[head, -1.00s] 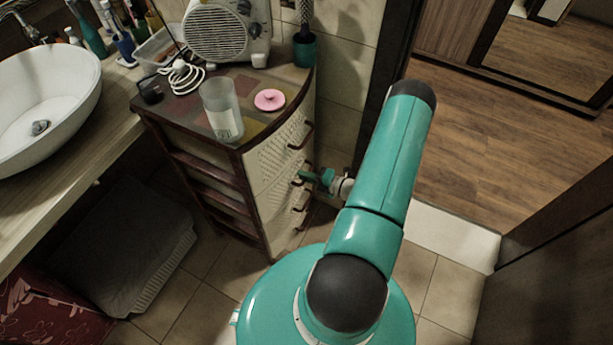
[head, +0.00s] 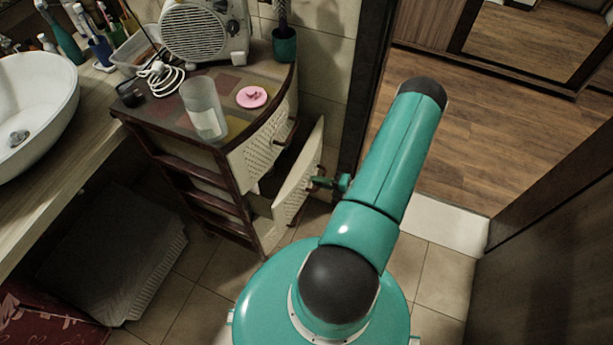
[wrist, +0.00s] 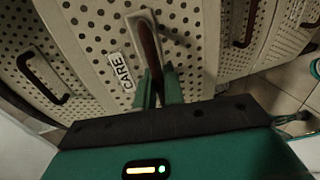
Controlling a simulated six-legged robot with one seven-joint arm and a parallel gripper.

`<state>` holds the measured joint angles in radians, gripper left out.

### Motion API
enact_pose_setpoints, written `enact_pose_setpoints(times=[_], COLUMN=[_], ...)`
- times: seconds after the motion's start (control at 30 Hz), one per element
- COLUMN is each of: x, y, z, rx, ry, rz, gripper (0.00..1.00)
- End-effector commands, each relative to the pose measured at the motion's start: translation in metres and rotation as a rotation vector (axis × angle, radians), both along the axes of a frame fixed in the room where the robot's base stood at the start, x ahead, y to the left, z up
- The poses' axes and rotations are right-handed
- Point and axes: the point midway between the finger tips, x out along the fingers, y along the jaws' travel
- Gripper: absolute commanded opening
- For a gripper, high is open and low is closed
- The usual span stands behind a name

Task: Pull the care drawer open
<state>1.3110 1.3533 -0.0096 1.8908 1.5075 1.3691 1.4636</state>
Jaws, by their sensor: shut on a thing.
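The care drawer (head: 297,188) is a perforated cream front on the brown drawer unit. In the head view it stands pulled out from the unit, with a dark gap behind its front. Its label reads CARE in the wrist view, beside a brown upright handle (wrist: 151,48). My gripper (head: 320,182) is at this handle in the head view. In the wrist view its green fingers (wrist: 158,88) are shut on the handle. The drawer's inside is mostly hidden from the head camera.
On the unit's top (head: 222,151) stand a clear cup (head: 205,108), a pink lid (head: 252,97), a heater (head: 205,32) and a white cable (head: 163,77). A door frame stands close on the right. Tiled floor (head: 430,275) is free in front.

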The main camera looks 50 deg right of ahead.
Motion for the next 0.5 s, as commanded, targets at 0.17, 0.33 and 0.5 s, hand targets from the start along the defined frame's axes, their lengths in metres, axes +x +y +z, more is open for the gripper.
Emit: enact_pose_setpoints(times=[0.17, 0.33, 0.5], x=[-0.034, -0.064, -0.091], y=[-0.011, -0.022, -0.031], z=[0.0, 0.0, 0.0], rx=[0.001, 0.003, 0.002], ry=[0.001, 0.001, 0.0], rz=[-0.002, -0.002, 0.001], gripper=[0.0, 0.0, 0.0])
